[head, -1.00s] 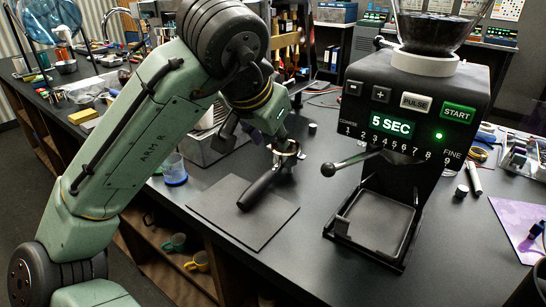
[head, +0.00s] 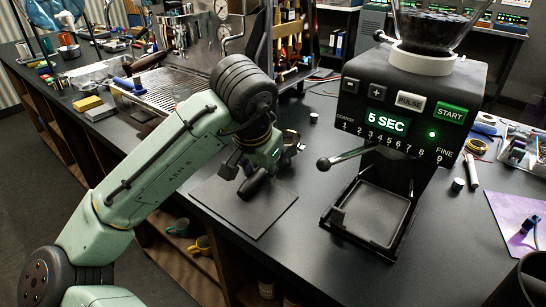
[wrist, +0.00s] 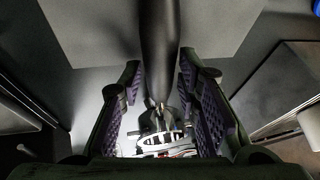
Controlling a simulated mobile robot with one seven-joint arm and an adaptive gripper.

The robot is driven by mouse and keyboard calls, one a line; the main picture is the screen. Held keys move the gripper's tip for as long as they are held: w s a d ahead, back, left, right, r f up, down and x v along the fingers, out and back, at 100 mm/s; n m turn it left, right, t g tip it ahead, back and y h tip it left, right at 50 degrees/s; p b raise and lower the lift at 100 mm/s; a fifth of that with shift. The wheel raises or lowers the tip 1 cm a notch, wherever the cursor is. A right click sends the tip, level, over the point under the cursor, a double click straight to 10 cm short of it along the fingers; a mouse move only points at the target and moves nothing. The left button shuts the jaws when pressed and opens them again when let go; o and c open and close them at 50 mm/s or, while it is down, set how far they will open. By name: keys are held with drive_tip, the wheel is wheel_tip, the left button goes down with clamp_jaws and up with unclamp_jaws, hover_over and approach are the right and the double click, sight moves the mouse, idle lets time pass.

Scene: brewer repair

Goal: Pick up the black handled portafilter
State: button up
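The black-handled portafilter (head: 252,186) lies on a dark square mat (head: 222,207) left of the grinder. In the head view my gripper (head: 262,163) is down over it and hides its middle. The near end of the handle shows below the gripper, and part of the metal head shows to the right. In the wrist view the black handle (wrist: 159,45) runs down between the two purple-padded fingers of my gripper (wrist: 160,85). Gaps show on both sides, so the fingers are open around the neck, not pressed on it. The metal head (wrist: 158,135) is partly hidden by the gripper body.
The grinder (head: 415,110) with its glowing panel and a side lever stands to the right. An espresso machine with a drip tray (head: 165,98) stands behind my arm. A yellow sponge (head: 87,103) lies at the left. The counter's front edge is close to the mat.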

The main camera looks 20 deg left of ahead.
drive_tip(key=shift+w+f, duration=0.25)
drive_tip(key=shift+f, duration=0.2)
clamp_jaws()
